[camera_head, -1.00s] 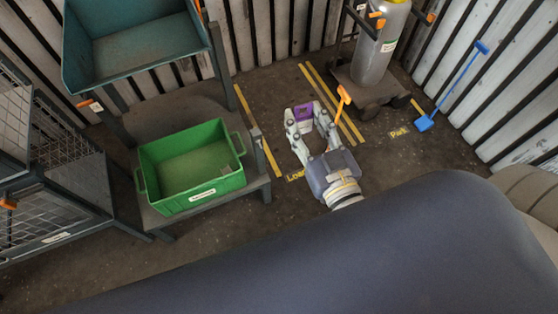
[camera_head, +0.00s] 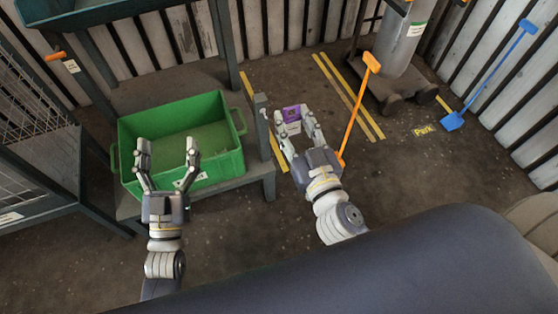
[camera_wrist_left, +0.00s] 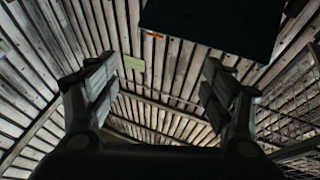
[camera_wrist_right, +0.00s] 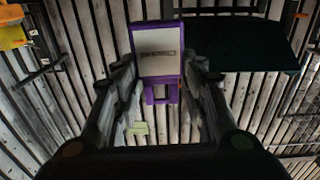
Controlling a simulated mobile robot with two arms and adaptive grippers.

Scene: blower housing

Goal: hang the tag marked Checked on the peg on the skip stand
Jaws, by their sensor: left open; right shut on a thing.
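The purple tag (camera_head: 292,113) with a pale plate is between the fingers of my right gripper (camera_head: 299,130), which is shut on it. In the right wrist view the tag (camera_wrist_right: 158,56) faces the camera; its dark lettering is too small to read. In the head view it is just right of a grey post with a small knob (camera_head: 261,99) at the right end of the low stand (camera_head: 258,178). I cannot tell whether this knob is the peg. My left gripper (camera_head: 168,147) is open and empty, in front of or above the green tub.
The green tub (camera_head: 225,164) sits on the low stand. A teal skip (camera_head: 75,14) is above, with an orange-topped tag (camera_head: 70,66) on its frame. A mesh cage (camera_head: 30,105) is left. An orange-handled tool (camera_head: 358,110) and a cylinder trolley (camera_head: 393,92) are right.

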